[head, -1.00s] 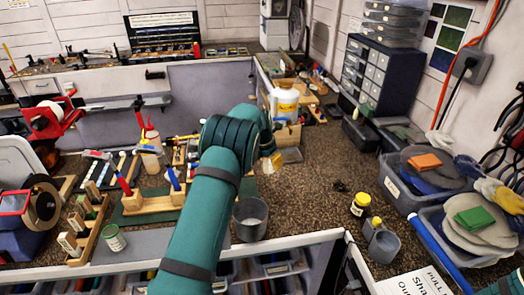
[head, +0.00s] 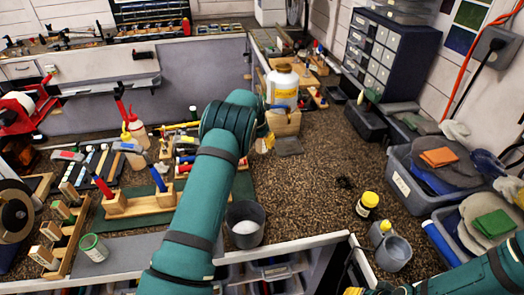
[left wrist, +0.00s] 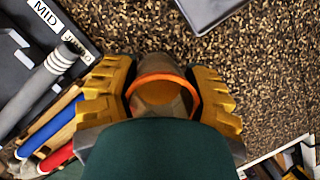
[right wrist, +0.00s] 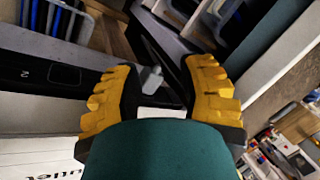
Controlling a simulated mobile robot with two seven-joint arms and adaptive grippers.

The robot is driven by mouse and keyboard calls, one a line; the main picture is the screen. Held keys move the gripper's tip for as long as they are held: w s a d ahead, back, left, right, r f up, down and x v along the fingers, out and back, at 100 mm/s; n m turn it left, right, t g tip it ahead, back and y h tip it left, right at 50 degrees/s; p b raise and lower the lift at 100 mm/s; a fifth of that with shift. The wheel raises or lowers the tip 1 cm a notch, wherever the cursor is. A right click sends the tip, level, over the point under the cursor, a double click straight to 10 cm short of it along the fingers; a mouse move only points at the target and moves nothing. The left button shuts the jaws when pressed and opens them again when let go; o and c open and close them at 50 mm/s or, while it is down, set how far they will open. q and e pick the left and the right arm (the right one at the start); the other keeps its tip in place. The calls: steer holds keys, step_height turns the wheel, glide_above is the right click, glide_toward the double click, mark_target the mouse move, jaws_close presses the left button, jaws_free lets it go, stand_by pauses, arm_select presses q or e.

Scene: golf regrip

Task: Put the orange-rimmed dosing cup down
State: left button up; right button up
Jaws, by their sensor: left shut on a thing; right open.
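The orange-rimmed dosing cup (left wrist: 160,91) sits between the yellow fingers of my left gripper (left wrist: 165,85) in the left wrist view. The gripper is shut on it, and speckled worktop shows beyond. In the head view my left gripper (head: 264,138) is over the dark worktop, just in front of the white jug; my arm and hand hide the cup there. My right gripper (right wrist: 165,95) is open and empty in the right wrist view. Only a bit of its yellow finger (head: 354,291) shows at the bottom of the head view.
A white jug (head: 283,88) stands behind my left gripper. A grey pot (head: 245,226) with something pale inside stands near the front edge. A yellow-capped bottle (head: 367,204) and grey bins (head: 408,190) are at right. Worktop (head: 310,190) between them is mostly clear.

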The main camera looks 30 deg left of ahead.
mark_target(262, 149)
arm_select(q)
steer(key=shift+b+x, duration=0.35)
steer(key=shift+x, duration=0.6)
steer(key=shift+s+f+b, duration=0.15)
steer(key=shift+f+b, duration=0.25)
steer(key=shift+f, duration=0.15)
steer(key=shift+s+f+b, duration=0.15)
steer(key=shift+f+b, duration=0.2)
steer(key=shift+f, duration=0.55)
steer(key=shift+w+a+r, duration=0.1)
steer(key=shift+w, duration=0.05)
steer(key=o, duration=1.2)
steer(key=shift+c, duration=0.2)
